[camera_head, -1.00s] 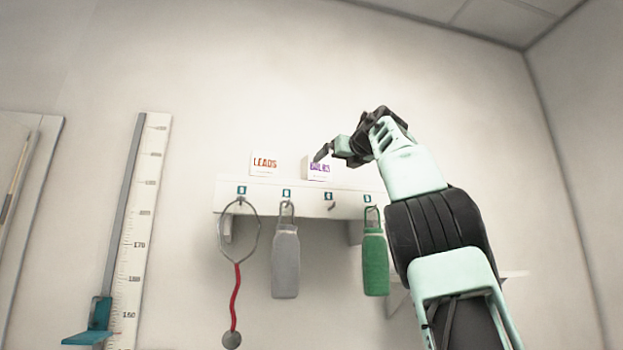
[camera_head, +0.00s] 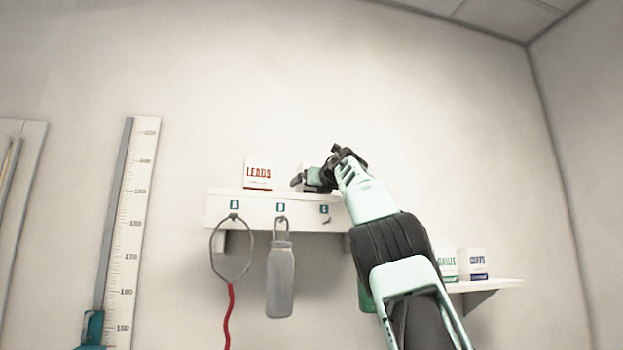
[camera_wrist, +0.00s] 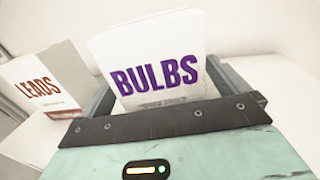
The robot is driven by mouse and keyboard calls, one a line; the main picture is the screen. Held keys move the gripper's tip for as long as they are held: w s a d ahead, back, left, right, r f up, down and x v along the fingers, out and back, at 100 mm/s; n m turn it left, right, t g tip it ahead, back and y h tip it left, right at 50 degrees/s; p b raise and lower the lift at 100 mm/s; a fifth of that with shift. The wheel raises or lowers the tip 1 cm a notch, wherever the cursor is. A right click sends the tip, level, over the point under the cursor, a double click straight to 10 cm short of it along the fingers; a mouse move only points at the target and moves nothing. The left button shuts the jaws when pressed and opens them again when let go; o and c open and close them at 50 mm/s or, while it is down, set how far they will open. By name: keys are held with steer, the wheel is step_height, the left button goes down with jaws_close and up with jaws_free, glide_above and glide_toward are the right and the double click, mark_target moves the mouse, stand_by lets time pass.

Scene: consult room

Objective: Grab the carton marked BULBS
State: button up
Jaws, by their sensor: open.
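The carton marked BULBS (camera_wrist: 150,65) is white with purple letters and stands upright on the shelf. It fills the middle of the wrist view, between the two fingers of my gripper. My gripper (camera_head: 314,179) is open around it, with a finger on each side. I cannot tell whether either finger touches it. In the head view the gripper hides most of the carton, and only a pale bit of it (camera_head: 307,168) shows.
A white LEADS carton (camera_wrist: 45,85) stands close on the left of the same shelf (camera_head: 225,212). A stethoscope (camera_head: 229,285) and a grey bottle-shaped item (camera_head: 282,280) hang below. Two cartons, one marked in blue (camera_head: 472,262), stand on a lower right shelf.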

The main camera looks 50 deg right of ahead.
steer(key=shift+p+x, duration=0.8)
steer(key=shift+x, duration=0.7)
steer(key=shift+r, duration=0.1)
steer(key=c, duration=1.1)
steer(key=shift+s+r, duration=0.15)
steer(key=shift+s, duration=0.05)
